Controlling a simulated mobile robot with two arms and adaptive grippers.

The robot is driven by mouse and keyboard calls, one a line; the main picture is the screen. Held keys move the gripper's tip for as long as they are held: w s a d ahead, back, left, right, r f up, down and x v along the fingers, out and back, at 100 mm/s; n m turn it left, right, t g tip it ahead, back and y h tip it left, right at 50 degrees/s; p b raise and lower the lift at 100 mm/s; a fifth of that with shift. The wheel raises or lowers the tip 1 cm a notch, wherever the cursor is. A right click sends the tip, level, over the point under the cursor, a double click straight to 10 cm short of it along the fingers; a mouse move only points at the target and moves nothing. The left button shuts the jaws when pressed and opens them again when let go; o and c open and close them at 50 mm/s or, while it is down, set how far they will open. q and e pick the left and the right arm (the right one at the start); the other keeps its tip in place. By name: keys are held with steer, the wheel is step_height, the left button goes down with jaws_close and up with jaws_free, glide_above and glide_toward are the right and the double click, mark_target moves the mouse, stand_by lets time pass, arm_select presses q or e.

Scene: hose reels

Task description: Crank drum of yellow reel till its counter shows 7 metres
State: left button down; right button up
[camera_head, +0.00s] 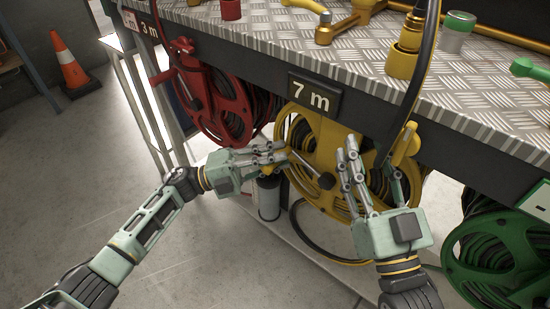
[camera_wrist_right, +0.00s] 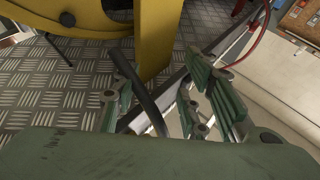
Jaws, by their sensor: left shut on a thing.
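The yellow reel (camera_head: 316,143) hangs under the bench edge, with black hose wound on its drum. Its counter (camera_head: 314,93) reads 7 m. A crank arm (camera_head: 304,164) runs from the dark hub up and left to my left gripper (camera_head: 283,158). The left gripper is shut on the crank handle (camera_head: 266,170), which its fingers mostly hide. My right gripper (camera_head: 372,163) is open at the right side of the yellow reel, fingers pointing up. In the right wrist view, black hose (camera_wrist_right: 150,100) passes between the fingers, beside the yellow frame (camera_wrist_right: 156,40).
A red reel (camera_head: 212,103) with a 3 m counter (camera_head: 140,23) hangs to the left; a green reel (camera_head: 500,250) is at right. The metal bench top (camera_head: 290,35) carries fittings. A grey cylinder (camera_head: 268,200) stands below. The floor at left is clear apart from a cone (camera_head: 68,62).

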arm_select(q)
steer(key=shift+s+d+f, duration=0.1)
steer(key=shift+s+f, duration=0.05)
steer(key=shift+f, duration=0.1)
steer(key=c, duration=1.7)
jaws_free()
steer(key=shift+o, duration=0.8)
steer(key=shift+r, duration=0.15)
steer(key=v, duration=1.2)
